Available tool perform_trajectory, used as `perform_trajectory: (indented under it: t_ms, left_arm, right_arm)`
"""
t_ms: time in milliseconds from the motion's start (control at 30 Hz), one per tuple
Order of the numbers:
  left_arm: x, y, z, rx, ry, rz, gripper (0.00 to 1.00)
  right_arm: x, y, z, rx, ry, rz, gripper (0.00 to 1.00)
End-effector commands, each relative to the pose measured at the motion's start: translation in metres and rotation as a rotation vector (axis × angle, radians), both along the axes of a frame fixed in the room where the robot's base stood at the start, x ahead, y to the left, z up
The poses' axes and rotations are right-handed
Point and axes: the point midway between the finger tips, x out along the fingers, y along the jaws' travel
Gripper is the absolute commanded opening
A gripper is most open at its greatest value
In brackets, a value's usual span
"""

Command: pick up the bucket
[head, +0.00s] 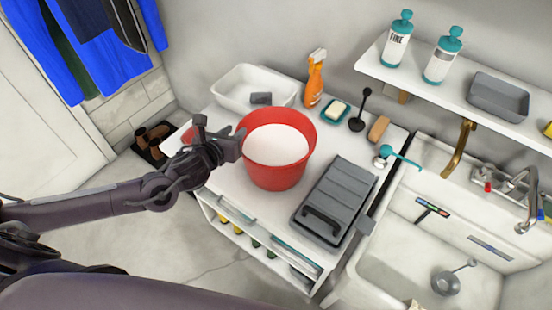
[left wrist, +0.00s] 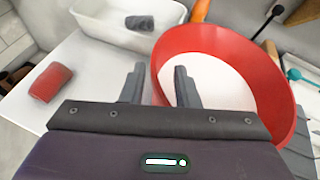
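The red bucket (head: 277,178) stands upright on the white cabinet top, with a white surface showing inside it. In the left wrist view the bucket (left wrist: 278,75) fills the right side. My left gripper (head: 236,146) is at the bucket's left rim. In the left wrist view its two fingers (left wrist: 160,86) are apart, one outside the bucket and one over its inside, with the left wall between them. I cannot tell whether either finger touches the wall. My right gripper is not in view.
A white tub (head: 232,93) with a grey block, an orange spray bottle (head: 315,78) and a soap dish (head: 334,111) stand behind the bucket. A grey case (head: 337,200) is right of it. A red item (left wrist: 50,82) lies left. The sink (head: 420,262) is farther right.

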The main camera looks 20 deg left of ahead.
Motion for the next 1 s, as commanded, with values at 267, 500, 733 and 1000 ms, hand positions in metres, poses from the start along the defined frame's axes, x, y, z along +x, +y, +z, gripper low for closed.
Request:
perform_trajectory:
  t_ms: [267,500,733,1000]
  left_arm:
    - [0.034,-0.005,-0.012,-0.001,-0.001,0.003,0.28]
    - [0.039,-0.005,-0.017,-0.001,0.000,0.000,0.28]
    - [0.039,-0.005,-0.016,-0.001,0.000,0.001,0.10]
    - [0.039,-0.005,-0.016,-0.001,0.000,0.001,0.00]
  right_arm:
    - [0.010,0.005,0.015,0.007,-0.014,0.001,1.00]
    - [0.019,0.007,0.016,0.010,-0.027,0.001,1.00]
    - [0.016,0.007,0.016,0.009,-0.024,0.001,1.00]
    - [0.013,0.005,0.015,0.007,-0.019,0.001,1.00]
